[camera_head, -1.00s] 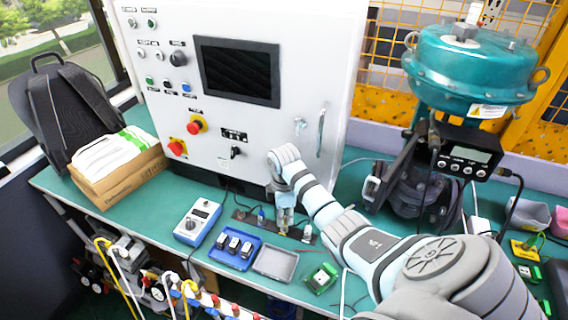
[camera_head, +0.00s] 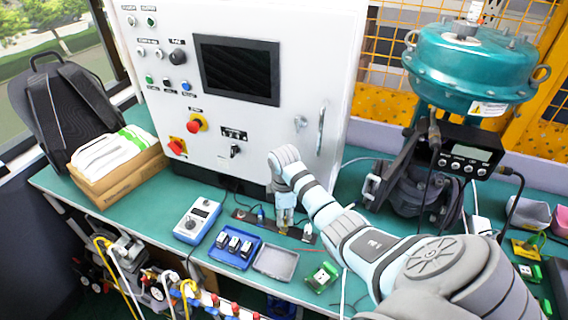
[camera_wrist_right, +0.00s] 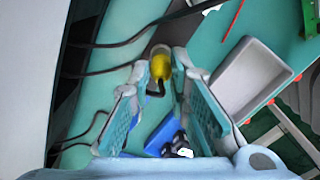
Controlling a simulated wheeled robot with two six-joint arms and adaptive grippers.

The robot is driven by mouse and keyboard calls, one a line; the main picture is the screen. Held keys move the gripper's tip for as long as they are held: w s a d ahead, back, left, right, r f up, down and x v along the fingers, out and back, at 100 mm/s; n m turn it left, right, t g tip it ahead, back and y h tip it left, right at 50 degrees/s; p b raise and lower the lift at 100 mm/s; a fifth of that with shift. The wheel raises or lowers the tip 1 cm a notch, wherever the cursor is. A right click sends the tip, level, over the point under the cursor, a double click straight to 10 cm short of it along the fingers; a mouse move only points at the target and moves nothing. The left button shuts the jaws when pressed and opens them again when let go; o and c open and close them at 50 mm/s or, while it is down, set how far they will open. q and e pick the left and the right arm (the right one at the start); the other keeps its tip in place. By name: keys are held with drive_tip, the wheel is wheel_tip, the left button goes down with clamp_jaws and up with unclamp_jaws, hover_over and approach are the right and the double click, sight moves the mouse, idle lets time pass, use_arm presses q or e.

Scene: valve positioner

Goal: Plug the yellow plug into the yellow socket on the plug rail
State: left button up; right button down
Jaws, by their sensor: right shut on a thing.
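My right gripper (camera_head: 284,222) points down over the plug rail (camera_head: 240,216), a dark strip on the green bench in front of the white cabinet. In the right wrist view, the fingertips of the right gripper (camera_wrist_right: 160,72) are shut on the yellow plug (camera_wrist_right: 160,63). The yellow socket cannot be made out, and the gripper covers the middle of the rail. I cannot tell whether the plug is seated or just above the rail. My left gripper is not in view.
A blue plug (camera_head: 261,214) and a white plug (camera_head: 308,232) stand on the rail on either side of my gripper. In front are a blue tray (camera_head: 222,257) with dark parts, a grey tray (camera_head: 275,263) and a green block (camera_head: 322,277). The cabinet (camera_head: 250,135) rises close behind.

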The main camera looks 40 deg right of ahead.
drive_tip(key=c, duration=1.1)
unclamp_jaws()
drive_tip(key=shift+f, duration=0.1)
wheel_tip(320, 180, up, 7)
drive_tip(key=p, duration=0.7)
wheel_tip(320, 180, down, 8)
drive_tip(key=b, duration=0.7)
drive_tip(key=shift+r+b, duration=0.25)
drive_tip(key=shift+b, duration=0.05)
drive_tip(key=shift+r, duration=0.4)
